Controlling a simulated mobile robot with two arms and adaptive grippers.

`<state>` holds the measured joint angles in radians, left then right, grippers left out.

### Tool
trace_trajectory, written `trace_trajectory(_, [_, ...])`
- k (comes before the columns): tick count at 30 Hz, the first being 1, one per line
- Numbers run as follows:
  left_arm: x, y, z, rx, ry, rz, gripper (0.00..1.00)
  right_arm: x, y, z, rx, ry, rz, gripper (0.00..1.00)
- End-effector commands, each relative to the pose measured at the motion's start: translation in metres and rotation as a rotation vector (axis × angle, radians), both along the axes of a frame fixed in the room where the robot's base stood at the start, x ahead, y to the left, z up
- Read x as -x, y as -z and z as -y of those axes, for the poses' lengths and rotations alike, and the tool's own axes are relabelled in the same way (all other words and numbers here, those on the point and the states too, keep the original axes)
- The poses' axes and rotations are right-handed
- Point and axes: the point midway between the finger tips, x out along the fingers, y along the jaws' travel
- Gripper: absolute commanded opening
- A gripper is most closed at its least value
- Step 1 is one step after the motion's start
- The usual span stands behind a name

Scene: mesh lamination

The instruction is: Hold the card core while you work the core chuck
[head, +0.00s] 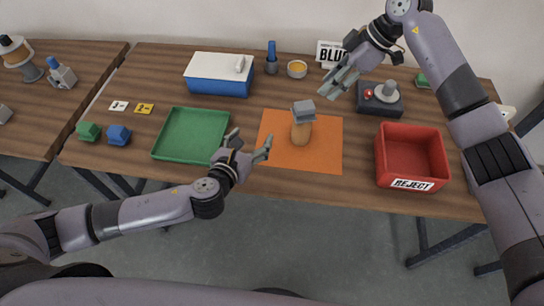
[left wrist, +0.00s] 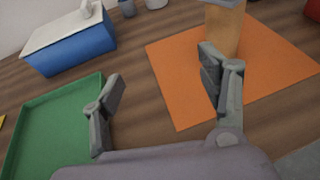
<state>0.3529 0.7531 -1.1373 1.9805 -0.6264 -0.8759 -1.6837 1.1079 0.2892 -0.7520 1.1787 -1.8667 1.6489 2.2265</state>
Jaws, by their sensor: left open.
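The card core (head: 301,133) is a tan cylinder standing upright on the orange mat (head: 328,155). A grey block, which looks like the core chuck (head: 303,110), sits on top of it. In the left wrist view the core (left wrist: 222,35) is partly behind a finger, and only the lower part of the chuck (left wrist: 222,3) shows. My left gripper (head: 252,140) is open and empty, left of the core and apart from it. My right gripper (head: 335,83) is above and right of the core, apart from it; its finger gap is unclear.
A green tray (head: 157,153) lies left of the mat and a red REJECT bin (head: 381,160) right of it. Behind are a blue box with a white lid (head: 218,88), a blue-handled tool (head: 272,58), an orange-filled cup (head: 297,69) and a dark device (head: 393,107).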

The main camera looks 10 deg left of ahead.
Motion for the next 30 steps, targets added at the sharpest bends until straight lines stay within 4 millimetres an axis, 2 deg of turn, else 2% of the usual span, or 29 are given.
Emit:
trace_trajectory(1, [0.013,-0.002,0.018,0.005,0.046,0.005,0.68,0.0,0.0,0.0,0.0,0.0,0.0,0.33])
trace_trajectory(4, [0.034,-0.006,0.043,0.01,0.116,0.013,0.68,0.0,0.0,0.0,0.0,0.0,0.0,0.33])
trace_trajectory(7, [0.048,-0.009,0.058,0.013,0.159,0.019,0.68,0.0,0.0,0.0,0.0,0.0,0.0,0.33])
trace_trajectory(11, [0.052,-0.009,0.066,0.015,0.179,0.022,0.68,0.0,0.0,0.0,0.0,0.0,0.0,0.33])
trace_trajectory(17, [0.029,-0.002,0.076,0.015,0.18,0.025,0.68,0.0,0.0,0.0,0.0,0.0,0.0,0.33])
trace_trajectory(30, [-0.05,0.024,0.108,0.015,0.177,0.023,0.68,0.0,0.0,0.0,0.0,0.0,0.0,0.33])
